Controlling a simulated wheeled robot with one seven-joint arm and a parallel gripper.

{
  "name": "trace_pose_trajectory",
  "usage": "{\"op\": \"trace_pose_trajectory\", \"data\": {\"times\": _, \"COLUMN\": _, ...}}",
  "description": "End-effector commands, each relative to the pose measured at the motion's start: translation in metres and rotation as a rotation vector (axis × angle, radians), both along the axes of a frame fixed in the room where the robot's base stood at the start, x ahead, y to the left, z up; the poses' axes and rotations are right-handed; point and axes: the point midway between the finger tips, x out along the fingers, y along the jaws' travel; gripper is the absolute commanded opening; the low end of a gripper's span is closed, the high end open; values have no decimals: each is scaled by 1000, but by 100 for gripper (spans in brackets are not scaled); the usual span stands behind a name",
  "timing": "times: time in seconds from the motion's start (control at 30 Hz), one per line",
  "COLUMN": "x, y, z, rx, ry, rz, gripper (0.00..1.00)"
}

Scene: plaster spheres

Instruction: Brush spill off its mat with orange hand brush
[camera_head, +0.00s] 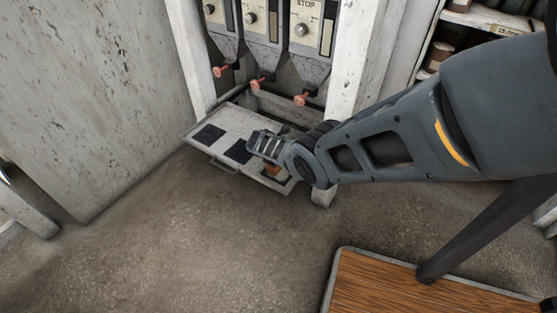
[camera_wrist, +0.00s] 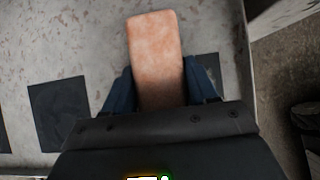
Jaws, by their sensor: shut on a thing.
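The orange hand brush (camera_wrist: 156,50) shows in the wrist view as a pale orange block, between the two fingers of my gripper (camera_wrist: 162,92). My gripper is shut on it. In the head view a small orange part of the brush (camera_head: 272,171) shows below my wrist, over the right end of a pale shelf. Dark square mats lie on this shelf: a left one (camera_head: 208,134) and a middle one (camera_head: 238,151). In the wrist view one mat (camera_wrist: 58,110) lies left of the brush and another (camera_wrist: 207,70) is partly hidden behind my right finger.
The pale speckled shelf (camera_head: 198,146) has a raised rim and a front handle (camera_head: 224,166). Dispensers with orange-pink knobs (camera_head: 261,83) hang above it. A white post (camera_head: 345,90) stands close to my wrist. Floor in front is clear; a wooden platform (camera_head: 400,290) is at lower right.

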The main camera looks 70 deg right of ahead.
Motion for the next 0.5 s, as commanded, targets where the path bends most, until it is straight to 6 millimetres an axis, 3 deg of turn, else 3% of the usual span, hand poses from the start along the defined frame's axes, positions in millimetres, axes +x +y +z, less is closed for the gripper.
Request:
{"op": "trace_pose_trajectory", "data": {"times": 0.17, "x": -2, "y": -10, "z": -1, "rx": -1, "ry": 0, "rz": -1, "gripper": 9}}
{"op": "trace_pose_trajectory", "data": {"times": 0.5, "x": -2, "y": -9, "z": 2, "rx": 0, "ry": 0, "rz": 0, "gripper": 9}}
